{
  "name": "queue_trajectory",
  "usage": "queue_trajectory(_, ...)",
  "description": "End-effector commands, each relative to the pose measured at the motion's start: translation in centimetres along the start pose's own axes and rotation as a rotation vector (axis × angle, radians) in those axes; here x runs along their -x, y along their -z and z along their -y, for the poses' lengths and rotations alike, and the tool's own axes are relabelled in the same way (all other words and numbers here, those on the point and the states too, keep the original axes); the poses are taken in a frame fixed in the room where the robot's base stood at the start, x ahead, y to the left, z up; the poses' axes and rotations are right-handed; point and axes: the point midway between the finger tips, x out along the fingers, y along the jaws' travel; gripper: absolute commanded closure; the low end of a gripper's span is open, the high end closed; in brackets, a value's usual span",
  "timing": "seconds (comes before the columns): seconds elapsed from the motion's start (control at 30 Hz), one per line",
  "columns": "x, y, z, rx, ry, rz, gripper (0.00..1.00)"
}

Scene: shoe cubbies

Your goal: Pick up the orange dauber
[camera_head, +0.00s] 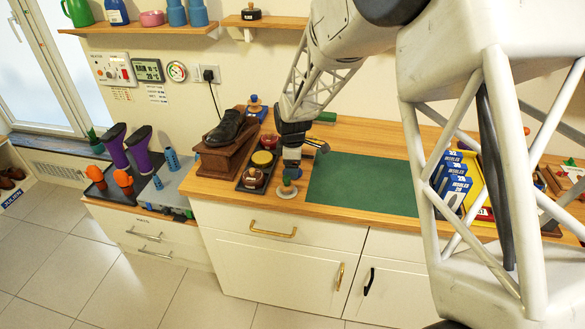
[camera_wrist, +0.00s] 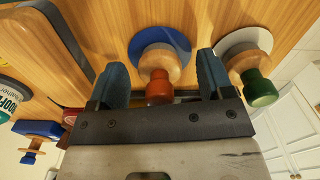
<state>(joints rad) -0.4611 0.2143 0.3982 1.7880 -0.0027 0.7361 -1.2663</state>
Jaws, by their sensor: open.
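The orange dauber (camera_wrist: 159,88) shows in the wrist view, with an orange-red knob, a pale wooden body and a round blue base. It stands on the wooden counter. My gripper (camera_wrist: 163,64) is open, with one finger on each side of the dauber and visible gaps beside it. In the head view my gripper (camera_head: 292,158) points down at the counter and mostly hides the orange dauber. The green-knobbed dauber (camera_wrist: 260,88) with a white base stands just right of my right finger; it also shows in the head view (camera_head: 287,186).
A dark tray (camera_head: 243,184) with round tins and a wooden stand (camera_head: 206,164) bearing a black shoe are left of my gripper. A green mat (camera_head: 365,182) lies clear to the right. Yellow and blue boxes (camera_head: 456,180) stand beyond the mat.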

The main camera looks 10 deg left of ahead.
Motion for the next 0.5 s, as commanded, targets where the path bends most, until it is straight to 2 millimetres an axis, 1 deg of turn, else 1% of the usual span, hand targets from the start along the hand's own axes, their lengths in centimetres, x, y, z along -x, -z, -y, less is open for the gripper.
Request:
queue_trajectory(0.47, 0.06, 0.0, -0.01, 0.0, -0.001, 0.0, 0.26)
queue_trajectory(0.5, 0.06, 0.0, -0.01, 0.0, -0.001, 0.0, 0.32)
